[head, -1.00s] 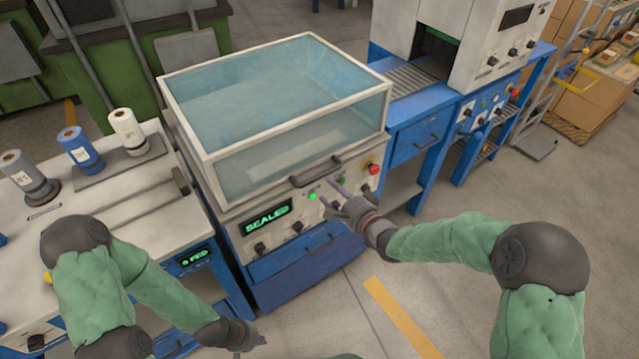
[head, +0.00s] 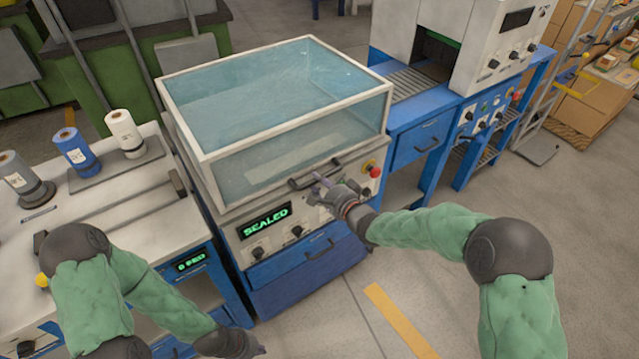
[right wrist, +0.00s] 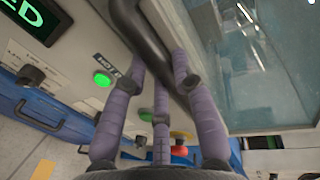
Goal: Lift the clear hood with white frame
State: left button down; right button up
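The clear hood with white frame (head: 275,100) sits closed on the sealing machine, its frame resting on the machine top. Its dark bar handle (head: 302,183) is on the front edge; it also shows in the right wrist view (right wrist: 140,30). My right gripper (head: 324,184) is at the handle. In the right wrist view, the purple fingers of my right gripper (right wrist: 160,72) stand apart, with the handle between or just beyond their tips; contact is unclear. My left gripper (head: 258,350) hangs low in front of the left bench, away from the hood, its fingers barely visible.
The machine front has a green "SEALED" display (head: 265,222), knobs and a red button (head: 375,172). A left bench carries rolls, including a blue one (head: 76,150). A blue-framed conveyor machine (head: 410,140) adjoins on the right. Floor in front is clear.

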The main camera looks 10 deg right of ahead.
grip_shut()
jog(key=shift+r, duration=0.1)
